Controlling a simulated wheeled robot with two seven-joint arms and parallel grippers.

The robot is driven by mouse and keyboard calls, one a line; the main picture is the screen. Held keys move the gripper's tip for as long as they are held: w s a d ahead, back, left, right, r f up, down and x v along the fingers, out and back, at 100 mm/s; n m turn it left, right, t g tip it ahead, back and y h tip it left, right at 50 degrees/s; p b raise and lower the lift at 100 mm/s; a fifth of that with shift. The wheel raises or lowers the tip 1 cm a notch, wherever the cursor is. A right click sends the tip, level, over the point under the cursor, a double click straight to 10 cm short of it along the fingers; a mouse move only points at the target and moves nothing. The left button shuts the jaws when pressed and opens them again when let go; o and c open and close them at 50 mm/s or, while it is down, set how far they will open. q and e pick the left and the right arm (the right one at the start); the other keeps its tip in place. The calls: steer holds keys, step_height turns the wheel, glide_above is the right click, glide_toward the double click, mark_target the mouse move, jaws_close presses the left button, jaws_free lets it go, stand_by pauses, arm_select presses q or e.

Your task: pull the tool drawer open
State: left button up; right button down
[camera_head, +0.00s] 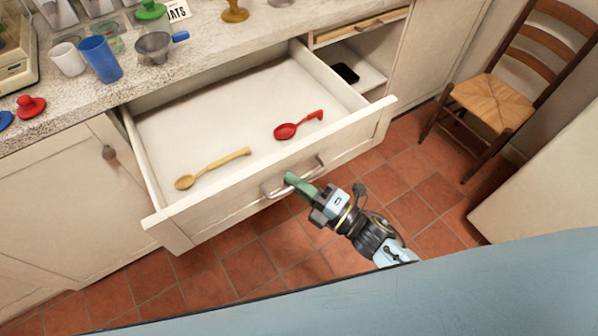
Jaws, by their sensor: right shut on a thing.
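The tool drawer (250,112) is cream-coloured and stands pulled far out from under the counter. A yellow spoon (213,168) and a red spoon (298,125) lie apart on its floor. A metal bar handle (273,194) is on the drawer's front. My right gripper (291,181) has green fingers and is shut on this handle, near its middle. The fingers hide part of the handle. My left gripper is not in view.
Cups, a small pot (154,46) and other kitchenware crowd the speckled counter (190,75). A shelf holding a dark phone-like object (345,72) is right of the drawer. A wooden chair (497,100) stands at right. Tiled floor (410,185) is clear between.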

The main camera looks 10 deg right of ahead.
steer(key=shift+s, duration=0.1)
steer(key=c, duration=1.5)
jaws_free()
steer(key=shift+d, duration=0.1)
steer(key=v, duration=1.3)
steer(key=shift+d, duration=0.15)
steer(key=shift+s+f, duration=0.1)
steer(key=shift+f, duration=0.05)
